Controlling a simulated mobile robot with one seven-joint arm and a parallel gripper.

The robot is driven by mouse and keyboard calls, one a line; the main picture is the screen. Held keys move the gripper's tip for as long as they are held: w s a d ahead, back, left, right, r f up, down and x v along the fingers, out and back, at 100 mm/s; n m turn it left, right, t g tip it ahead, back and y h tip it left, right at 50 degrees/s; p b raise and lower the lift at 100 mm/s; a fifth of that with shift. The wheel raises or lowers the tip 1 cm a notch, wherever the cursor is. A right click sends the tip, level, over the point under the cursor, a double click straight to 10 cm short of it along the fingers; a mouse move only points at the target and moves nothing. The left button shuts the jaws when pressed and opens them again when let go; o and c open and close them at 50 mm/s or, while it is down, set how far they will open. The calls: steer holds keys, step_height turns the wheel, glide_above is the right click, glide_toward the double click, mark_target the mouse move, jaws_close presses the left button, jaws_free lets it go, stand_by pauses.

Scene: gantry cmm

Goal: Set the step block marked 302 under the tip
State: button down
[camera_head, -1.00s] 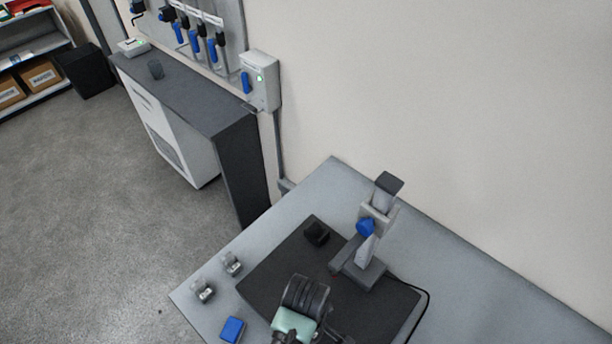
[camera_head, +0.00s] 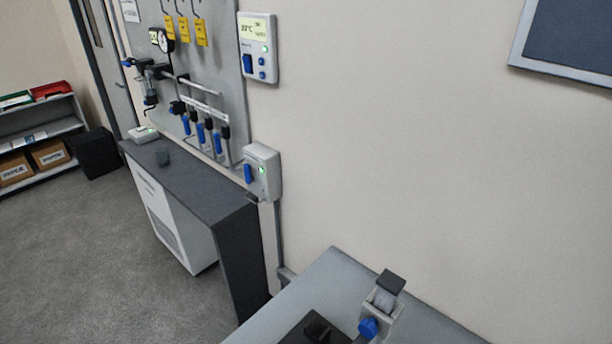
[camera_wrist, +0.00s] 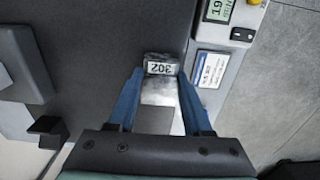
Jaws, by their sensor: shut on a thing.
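The step block marked 302 (camera_wrist: 165,69) is a small metallic block with a white label, seen in the wrist view. My gripper (camera_wrist: 161,82) has two blue fingers, one on each side of the block, and is shut on it. In the head view, the stand with a blue knob (camera_head: 370,327) and a dark top (camera_head: 391,284) shows at the bottom edge. Its tip is out of that view. My gripper is not in the head view.
In the head view, a small black object (camera_head: 318,329) sits on the dark plate by the stand. A dark-topped cabinet (camera_head: 205,190) stands to the left.

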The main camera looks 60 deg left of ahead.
steer(key=shift+f, duration=0.55)
stand_by(1.1)
jaws_free()
stand_by(0.5)
step_height(320, 180, up, 7)
steer(key=p, duration=0.7)
stand_by(0.3)
stand_by(0.6)
